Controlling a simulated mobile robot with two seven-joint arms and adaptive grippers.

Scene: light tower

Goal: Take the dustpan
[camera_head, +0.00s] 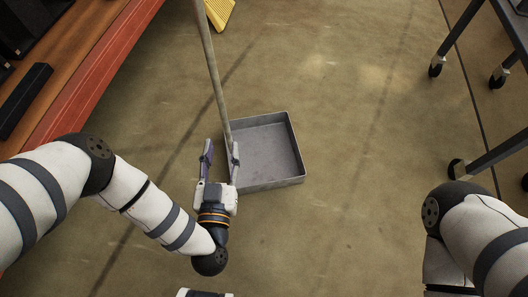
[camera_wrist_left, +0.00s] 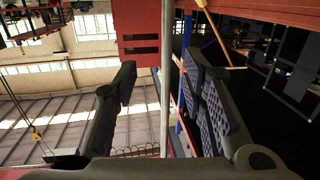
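The dustpan is a grey, shallow square pan (camera_head: 268,150) lying on the floor in the middle of the head view, with a long thin pole handle (camera_head: 211,62) rising to the top edge. My left gripper (camera_head: 221,150) is beside the pan's left side, its fingers spread. In the left wrist view the handle (camera_wrist_left: 166,75) runs upright through the gap between the open fingers (camera_wrist_left: 160,95), nearer the right finger. I cannot tell whether it touches that finger. My right arm shows at the right edge of the head view; its gripper is out of view.
A wooden workbench with a red edge (camera_head: 90,72) stands at the left. A dark wheeled frame (camera_head: 456,38) stands at the right. A yellow ridged object (camera_head: 219,12) lies at the top. The floor between the pan and the wheeled frame is clear.

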